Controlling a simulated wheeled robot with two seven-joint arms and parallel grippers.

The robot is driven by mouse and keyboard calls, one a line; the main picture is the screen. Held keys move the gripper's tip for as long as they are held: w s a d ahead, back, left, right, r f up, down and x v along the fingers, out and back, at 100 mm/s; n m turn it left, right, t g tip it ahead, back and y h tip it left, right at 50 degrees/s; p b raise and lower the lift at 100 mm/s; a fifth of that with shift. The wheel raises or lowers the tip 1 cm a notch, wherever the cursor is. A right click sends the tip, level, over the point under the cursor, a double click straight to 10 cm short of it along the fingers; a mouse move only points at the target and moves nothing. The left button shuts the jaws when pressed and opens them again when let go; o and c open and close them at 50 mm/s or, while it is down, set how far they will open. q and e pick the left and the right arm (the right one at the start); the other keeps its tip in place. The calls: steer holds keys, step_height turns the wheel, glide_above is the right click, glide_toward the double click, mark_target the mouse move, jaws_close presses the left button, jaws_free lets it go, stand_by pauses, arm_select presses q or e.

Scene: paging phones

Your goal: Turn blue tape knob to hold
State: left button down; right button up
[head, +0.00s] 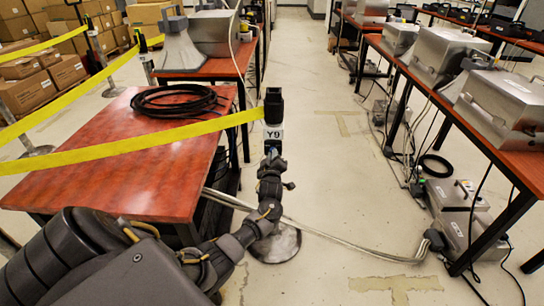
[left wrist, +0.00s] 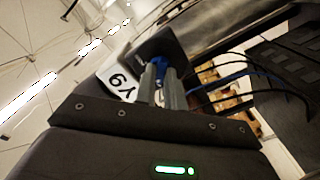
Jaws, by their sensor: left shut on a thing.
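A black tape post head (head: 273,105) with a white "Y9" label (head: 273,134) stands in the middle of the head view. Yellow tape (head: 130,143) runs from it to the left, above the red-brown table. My left gripper (head: 272,153) is just below the label, against the post head. In the left wrist view, the left gripper's two grey fingers (left wrist: 162,84) are closed on the blue knob (left wrist: 159,65), beside the "Y9" label (left wrist: 122,84). The fingers cover part of the knob, so I cannot tell its exact angle. My right gripper is not in view.
The red-brown table (head: 100,185) with a coil of black cable (head: 175,101) is at left. The post's round base (head: 275,244) is on the floor. A silver hose (head: 340,240) crosses the floor to a metal case (head: 460,205). Tables with metal boxes line the right.

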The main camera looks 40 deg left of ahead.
arm_select(q)
steer(key=m+p, duration=0.6)
steer(key=m, duration=1.1)
steer(key=shift+f+m, duration=0.1)
steer(key=shift+m, duration=0.2)
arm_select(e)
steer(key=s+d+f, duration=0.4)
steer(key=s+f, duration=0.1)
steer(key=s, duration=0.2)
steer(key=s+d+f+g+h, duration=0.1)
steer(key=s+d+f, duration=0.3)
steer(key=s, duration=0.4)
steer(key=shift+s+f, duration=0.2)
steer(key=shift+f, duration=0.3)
arm_select(q)
steer(key=c, duration=1.5)
jaws_free()
steer(key=shift+p, duration=0.3)
